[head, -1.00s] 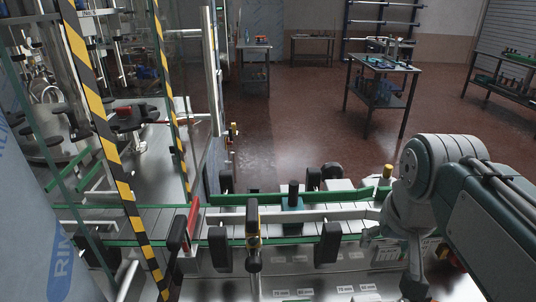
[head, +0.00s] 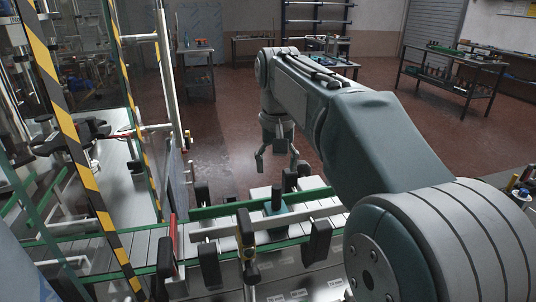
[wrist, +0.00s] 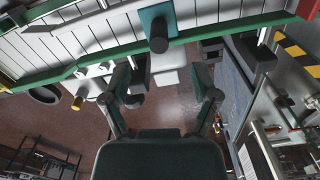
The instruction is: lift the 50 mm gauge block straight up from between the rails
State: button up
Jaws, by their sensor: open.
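The gauge block, a teal block (head: 284,208) with an upright black knob, sits on the conveyor between the rails in the head view. The far green rail (head: 229,209) runs behind it and a pale near rail (head: 320,213) partly hides its lower part. In the wrist view the teal block (wrist: 155,19) is at the top middle, its dark knob toward the camera. My gripper (head: 277,168) is above and beyond the block in the head view, fingers pointing down. Its fingers (wrist: 166,92) are spread and empty in the wrist view, with the knob apart from them.
Several black knobs and clamps line the conveyor, including a yellow-black one (head: 246,240) left of the block. A striped yellow-black post (head: 72,140) and glass panels stand at left. Workbenches (head: 455,80) stand far back. The air above the block is open.

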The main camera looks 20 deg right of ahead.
aim_at(276, 186)
notch_tip(276, 186, down, 8)
jog(key=shift+a, duration=0.15)
jog(key=shift+d, duration=0.25)
jog(key=c, duration=0.9)
grip_shut()
jog(key=shift+c, duration=0.9)
grip_release()
jog(key=shift+a, duration=0.1)
grip_shut()
jog(key=shift+r, duration=1.1)
jog(key=shift+r, duration=2.4)
